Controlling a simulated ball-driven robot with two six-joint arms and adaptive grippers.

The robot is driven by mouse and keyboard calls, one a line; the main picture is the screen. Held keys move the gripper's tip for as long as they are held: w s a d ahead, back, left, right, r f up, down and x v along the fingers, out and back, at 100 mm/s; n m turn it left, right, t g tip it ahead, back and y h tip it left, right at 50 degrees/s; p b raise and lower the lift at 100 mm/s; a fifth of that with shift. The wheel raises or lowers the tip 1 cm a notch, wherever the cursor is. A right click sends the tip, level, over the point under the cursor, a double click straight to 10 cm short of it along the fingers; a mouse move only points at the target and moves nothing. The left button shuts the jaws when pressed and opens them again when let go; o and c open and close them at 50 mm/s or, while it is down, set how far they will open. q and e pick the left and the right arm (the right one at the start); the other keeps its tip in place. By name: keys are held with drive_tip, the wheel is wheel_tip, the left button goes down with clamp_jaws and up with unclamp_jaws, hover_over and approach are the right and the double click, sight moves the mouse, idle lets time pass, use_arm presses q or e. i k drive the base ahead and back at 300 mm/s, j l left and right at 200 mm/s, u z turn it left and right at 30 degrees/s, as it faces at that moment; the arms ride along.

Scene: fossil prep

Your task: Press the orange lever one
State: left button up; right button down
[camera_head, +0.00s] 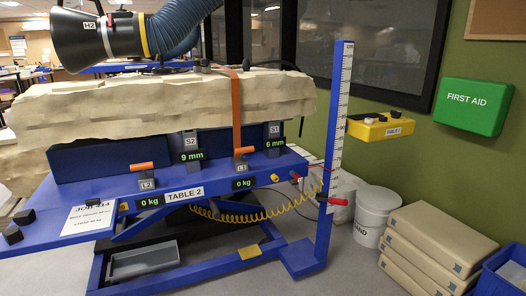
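The lever marked L1 (243,149) has an orange handle on a grey block at the front edge of the blue lift table (75,227), near the lower end of an orange strap. A second orange-handled lever, marked L2 (142,165), stands further left. Both handles lie roughly level. Green displays reading 0 kg sit beside both levers. Grey blocks S2 (189,140) and S1 (274,131) show 9 mm and 6 mm below the pale stone slab (150,100). Neither of my grippers can be made out, and nothing touches the levers.
A black hose nozzle marked H2 (82,38) hangs over the slab. A blue post with a scale (339,120) rises at the right. A yellow box (380,127), white bucket (375,215) and stacked tan bags (440,240) are further right. Small black blocks (25,217) lie at the table's left end.

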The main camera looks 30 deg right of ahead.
sight(241, 150)
drive_tip(key=i+l+z, duration=0.2)
drive_tip(key=i+z, duration=0.7)
drive_tip(key=i+j+z, duration=0.1)
drive_tip(key=i, duration=0.95)
